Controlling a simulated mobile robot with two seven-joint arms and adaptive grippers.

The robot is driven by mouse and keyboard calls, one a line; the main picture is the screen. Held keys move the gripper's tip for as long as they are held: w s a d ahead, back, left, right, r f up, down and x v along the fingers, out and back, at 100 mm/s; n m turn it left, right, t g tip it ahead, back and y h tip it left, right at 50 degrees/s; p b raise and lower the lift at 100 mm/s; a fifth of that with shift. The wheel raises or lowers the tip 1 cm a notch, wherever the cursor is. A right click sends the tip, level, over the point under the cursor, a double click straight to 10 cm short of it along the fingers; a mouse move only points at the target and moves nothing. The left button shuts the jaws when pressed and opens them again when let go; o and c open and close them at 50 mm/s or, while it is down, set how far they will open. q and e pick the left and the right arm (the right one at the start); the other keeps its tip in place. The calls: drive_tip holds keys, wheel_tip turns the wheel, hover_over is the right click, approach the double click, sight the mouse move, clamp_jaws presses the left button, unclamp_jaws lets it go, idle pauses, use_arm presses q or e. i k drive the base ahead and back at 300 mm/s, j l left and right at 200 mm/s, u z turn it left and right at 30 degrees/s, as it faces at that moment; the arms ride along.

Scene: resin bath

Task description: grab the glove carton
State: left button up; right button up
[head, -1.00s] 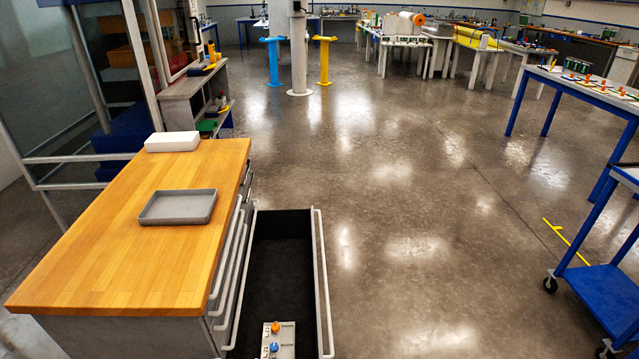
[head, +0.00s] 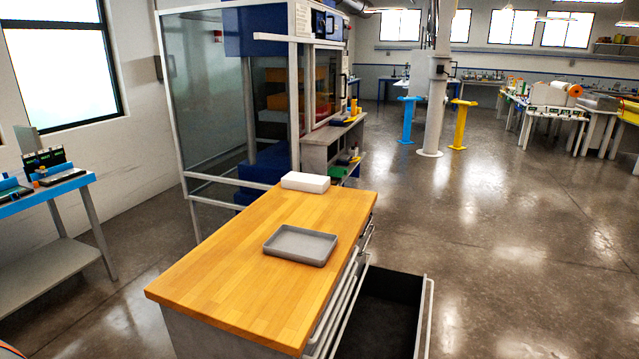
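A plain white box (head: 305,182), which looks like the glove carton, lies flat at the far end of the wooden top (head: 215,290) of a drawer cabinet. No label shows on it at this distance. A shallow grey tray (head: 300,245) lies on the same top, nearer to me than the box and apart from it. Neither of my grippers is in view.
An open dark drawer (head: 383,310) sticks out at the cabinet's right side. A glazed enclosure with a metal frame (head: 247,105) stands behind the cabinet. A blue-edged bench (head: 45,190) stands at the left. Open floor (head: 500,240) lies to the right.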

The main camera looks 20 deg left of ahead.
sight(293, 181)
drive_tip(key=i+l+z, duration=0.2)
drive_tip(key=l, duration=0.25)
drive_tip(key=i+l+z, duration=0.2)
drive_tip(key=l, duration=0.2)
drive_tip(key=i+l+z, duration=0.2)
drive_tip(key=l, duration=0.2)
drive_tip(key=i+l+z, duration=0.2)
drive_tip(key=l, duration=0.15)
drive_tip(key=i+l+u, duration=0.1)
drive_tip(key=i, duration=0.3)
drive_tip(key=i+l+u, duration=0.1)
drive_tip(key=i+l, duration=0.15)
drive_tip(key=i, duration=0.15)
drive_tip(key=i+l+u, duration=0.1)
drive_tip(key=i, duration=0.3)
drive_tip(key=i+u, duration=0.25)
drive_tip(key=i, duration=0.45)
drive_tip(key=i+l+u, duration=0.1)
drive_tip(key=i+u, duration=0.2)
drive_tip(key=i, duration=1.85)
drive_tip(key=i+u, duration=0.3)
drive_tip(key=i, duration=0.4)
drive_tip(key=i+l+u, duration=0.25)
drive_tip(key=i, duration=0.45)
drive_tip(key=i+j+u, duration=0.15)
drive_tip(key=u, duration=0.3)
drive_tip(key=i+u, duration=0.45)
drive_tip(key=i+l+u, duration=0.1)
drive_tip(key=u, duration=0.35)
drive_tip(key=i, duration=0.1)
